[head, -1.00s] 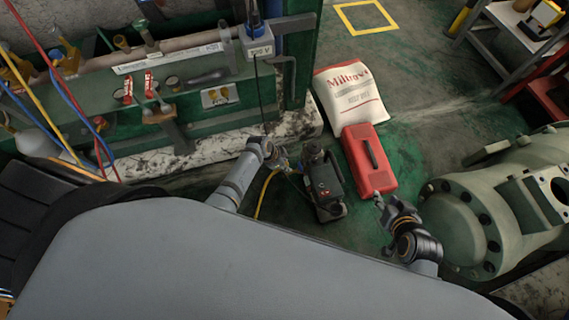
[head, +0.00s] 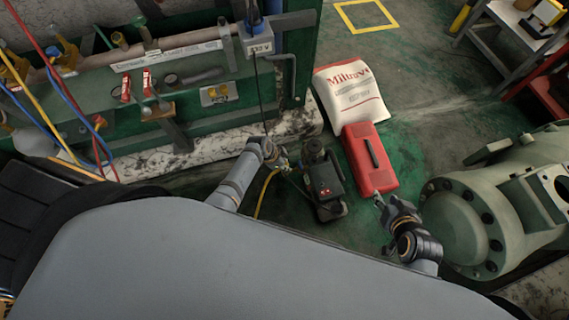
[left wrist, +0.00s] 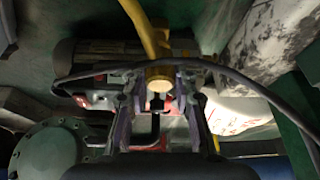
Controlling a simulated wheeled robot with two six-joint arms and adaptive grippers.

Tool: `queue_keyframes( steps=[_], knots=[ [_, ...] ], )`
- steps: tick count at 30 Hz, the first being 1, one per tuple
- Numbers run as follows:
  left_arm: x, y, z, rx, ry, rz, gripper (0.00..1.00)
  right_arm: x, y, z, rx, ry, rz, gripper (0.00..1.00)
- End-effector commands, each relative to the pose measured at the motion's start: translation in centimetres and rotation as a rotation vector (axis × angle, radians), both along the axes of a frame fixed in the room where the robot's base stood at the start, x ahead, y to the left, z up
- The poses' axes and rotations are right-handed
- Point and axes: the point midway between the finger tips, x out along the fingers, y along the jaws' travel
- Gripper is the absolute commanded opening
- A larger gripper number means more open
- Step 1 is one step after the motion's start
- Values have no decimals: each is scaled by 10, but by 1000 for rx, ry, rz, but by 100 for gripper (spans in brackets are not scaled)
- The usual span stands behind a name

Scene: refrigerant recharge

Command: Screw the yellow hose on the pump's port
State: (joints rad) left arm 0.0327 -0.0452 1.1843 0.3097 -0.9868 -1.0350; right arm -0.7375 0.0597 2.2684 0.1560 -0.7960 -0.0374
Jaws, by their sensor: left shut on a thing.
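The dark vacuum pump (head: 323,182) stands on the green floor in the middle of the head view. It also shows behind the gripper in the left wrist view (left wrist: 110,70). My left gripper (head: 282,160) is close to the pump's left side. In the left wrist view its fingers (left wrist: 160,100) are shut on the brass end fitting of the yellow hose (left wrist: 140,25). The yellow hose also shows below the gripper in the head view (head: 264,194). The pump's port is too small to make out, so contact cannot be told. My right gripper (head: 378,199) is by the red case, its fingers too small to judge.
A red case (head: 369,157) and a white sack (head: 349,96) lie right of and behind the pump. A large green flanged machine (head: 490,205) stands at the right. A dark cable (left wrist: 220,68) crosses near the left fingers. Green pipework with hoses lines the left.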

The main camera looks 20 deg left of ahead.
Motion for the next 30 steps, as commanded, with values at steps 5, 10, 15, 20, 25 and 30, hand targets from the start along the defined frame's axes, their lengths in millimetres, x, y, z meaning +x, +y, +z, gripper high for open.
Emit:
queue_keyframes(
  steps=[5,10,15,20,25,30],
  knots=[
    [0,0,-3,0,0,0,0,0,0,-3,0,0,0,40],
    [0,0,-6,0,0,0,0,0,0,-5,0,0,0,40],
    [0,0,-8,0,0,0,0,0,0,-6,0,0,0,40],
    [2,2,-9,1,-1,-114,0,0,0,-9,0,0,0,40],
    [2,1,-9,1,-1,-301,0,0,0,-14,0,0,0,40],
    [1,1,-8,0,-1,-317,0,0,0,-13,0,0,0,40]
  ],
)
